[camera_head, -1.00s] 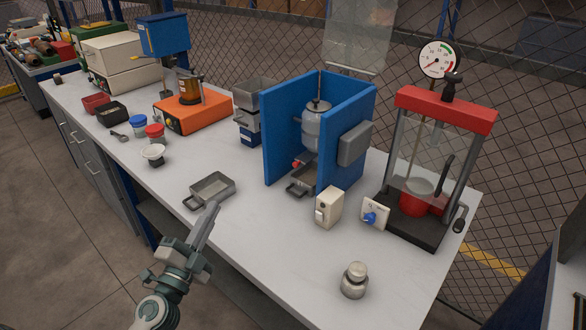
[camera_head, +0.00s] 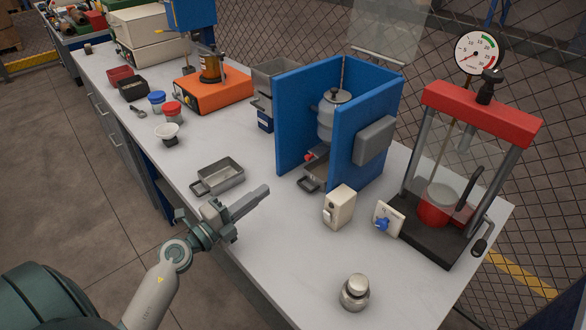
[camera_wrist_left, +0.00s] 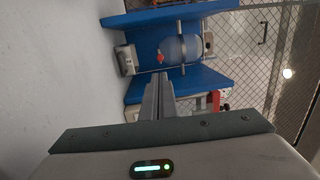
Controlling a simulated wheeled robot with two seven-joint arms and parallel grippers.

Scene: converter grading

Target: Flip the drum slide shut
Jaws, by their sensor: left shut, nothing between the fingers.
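The silver drum (camera_head: 330,112) stands inside the blue three-sided housing (camera_head: 366,125), with a red knob (camera_head: 309,155) low at its left and a grey tray (camera_head: 314,175) below it. In the left wrist view, the drum (camera_wrist_left: 182,48) lies sideways between the blue walls, with the red knob (camera_wrist_left: 160,58) beside it. My left gripper (camera_head: 262,191) is shut and empty, over the front of the bench, apart from the housing and pointing towards it. Which part is the drum's slide, I cannot tell. My right gripper is out of view.
An open metal pan (camera_head: 218,177) lies just beyond my left gripper. A beige switch box (camera_head: 339,207), a white plate with a blue knob (camera_head: 388,219), a metal weight (camera_head: 355,292) and a red-topped press (camera_head: 482,112) stand right.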

